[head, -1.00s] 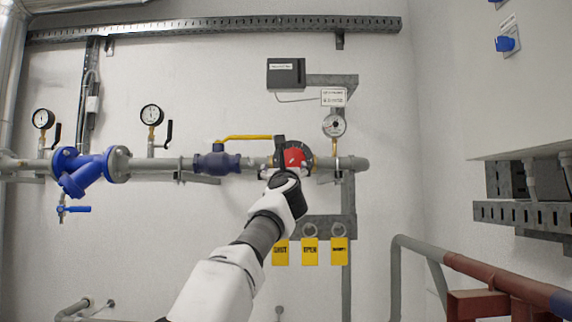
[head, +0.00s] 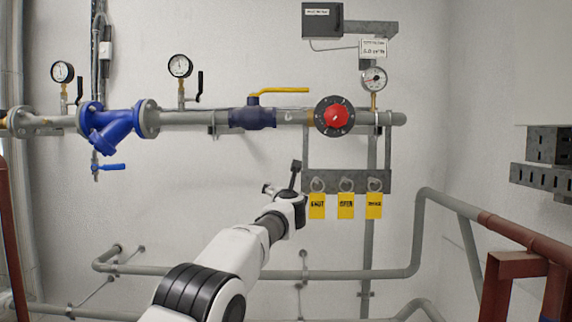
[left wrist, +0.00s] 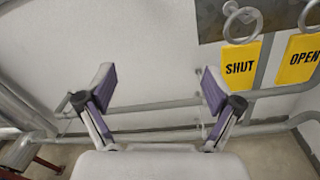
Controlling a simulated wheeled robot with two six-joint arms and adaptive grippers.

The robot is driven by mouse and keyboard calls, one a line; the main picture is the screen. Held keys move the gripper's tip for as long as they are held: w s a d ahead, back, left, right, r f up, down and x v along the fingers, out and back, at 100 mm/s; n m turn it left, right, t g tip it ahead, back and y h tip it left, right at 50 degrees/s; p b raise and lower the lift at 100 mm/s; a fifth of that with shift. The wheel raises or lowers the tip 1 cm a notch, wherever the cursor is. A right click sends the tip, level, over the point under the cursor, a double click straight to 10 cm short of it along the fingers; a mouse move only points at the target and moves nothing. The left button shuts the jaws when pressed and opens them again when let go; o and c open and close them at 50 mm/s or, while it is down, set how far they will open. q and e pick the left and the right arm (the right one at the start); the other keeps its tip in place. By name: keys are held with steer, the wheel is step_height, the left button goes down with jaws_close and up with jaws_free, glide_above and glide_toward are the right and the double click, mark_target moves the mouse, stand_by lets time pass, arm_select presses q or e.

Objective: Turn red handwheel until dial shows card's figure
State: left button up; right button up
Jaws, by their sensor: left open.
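The red handwheel (head: 336,116), with a dark rim, sits on the horizontal grey pipe right of centre in the head view and is unobstructed. The round dial (head: 374,79) stands above the pipe to its right; its reading is too small to tell. The white card (head: 374,48) hangs above the dial, its figure too small to read surely. My left gripper (head: 282,179) is below and left of the handwheel, apart from it. In the left wrist view its two fingers (left wrist: 155,92) are spread, with nothing between them. My right gripper is not in view.
Yellow tags (head: 346,205), marked SHUT and OPEN among others, hang from a grey bracket right of my left gripper. A yellow-levered valve (head: 254,115) and blue strainer (head: 112,125) are on the pipe. Low grey pipes (head: 330,274) cross below; a red-brown frame (head: 515,270) stands right.

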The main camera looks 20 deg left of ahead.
arm_select(q)
step_height(320, 180, down, 10)
steer(key=a+m+g+p, duration=0.2)
steer(key=shift+f+m, duration=0.15)
steer(key=shift+m, duration=0.15)
steer(key=shift+w, duration=0.1)
